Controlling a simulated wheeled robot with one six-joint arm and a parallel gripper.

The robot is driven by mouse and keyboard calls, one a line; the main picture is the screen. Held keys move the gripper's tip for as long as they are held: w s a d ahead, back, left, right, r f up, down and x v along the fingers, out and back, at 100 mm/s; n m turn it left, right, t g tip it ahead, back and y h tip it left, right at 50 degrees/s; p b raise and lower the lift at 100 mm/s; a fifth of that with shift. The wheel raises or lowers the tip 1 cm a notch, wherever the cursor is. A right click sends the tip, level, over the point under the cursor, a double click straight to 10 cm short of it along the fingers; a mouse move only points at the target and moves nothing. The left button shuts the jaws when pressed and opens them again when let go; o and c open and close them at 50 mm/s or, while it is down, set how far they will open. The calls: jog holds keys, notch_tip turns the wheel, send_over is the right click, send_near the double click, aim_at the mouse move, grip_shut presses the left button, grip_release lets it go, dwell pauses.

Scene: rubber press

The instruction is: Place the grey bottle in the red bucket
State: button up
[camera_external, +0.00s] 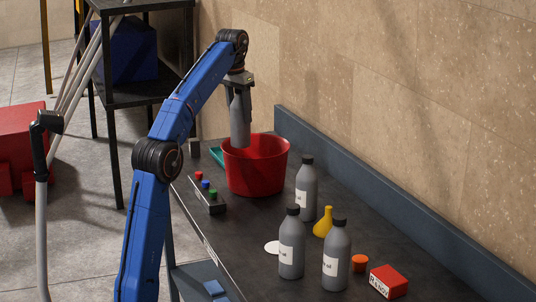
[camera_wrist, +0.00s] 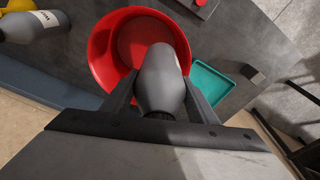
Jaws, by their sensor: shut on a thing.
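My gripper (camera_external: 240,88) is shut on a grey bottle (camera_external: 240,122) and holds it upright by its upper part. The red bucket (camera_external: 262,172) stands on the dark table below. The bottle hangs at the bucket's left side in the external view, its lower end overlapping the rim. In the wrist view the bottle (camera_wrist: 160,82) sits between the fingers of my gripper (camera_wrist: 158,95), its lower end over the opening of the red bucket (camera_wrist: 101,50). Whether the base is below the rim I cannot tell.
Several other grey bottles (camera_external: 337,262) stand nearer on the table, by a yellow funnel (camera_external: 323,223), an orange cap (camera_external: 359,263) and a red box (camera_external: 389,281). A button panel (camera_external: 207,196) sits left of the bucket. A teal tray (camera_wrist: 212,82) lies beside it.

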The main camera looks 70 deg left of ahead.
jog(key=w+d+f+m, duration=0.1)
jog(key=w+f, duration=0.1)
jog(key=f, duration=0.5)
jog(key=w+d+f+m, duration=0.1)
jog(key=w+d+f, duration=0.1)
jog(key=f, duration=0.5)
jog(key=shift+d+m, duration=0.2)
jog(key=shift+m, duration=0.1)
jog(key=shift+w, duration=0.1)
jog(key=o, duration=1.6)
jog(key=shift+f, duration=0.1)
jog(key=r, duration=0.4)
jog(key=s+r, duration=0.1)
jog(key=r, duration=0.7)
jog(key=shift+s+d+r, duration=0.1)
jog(key=shift+s, duration=0.15)
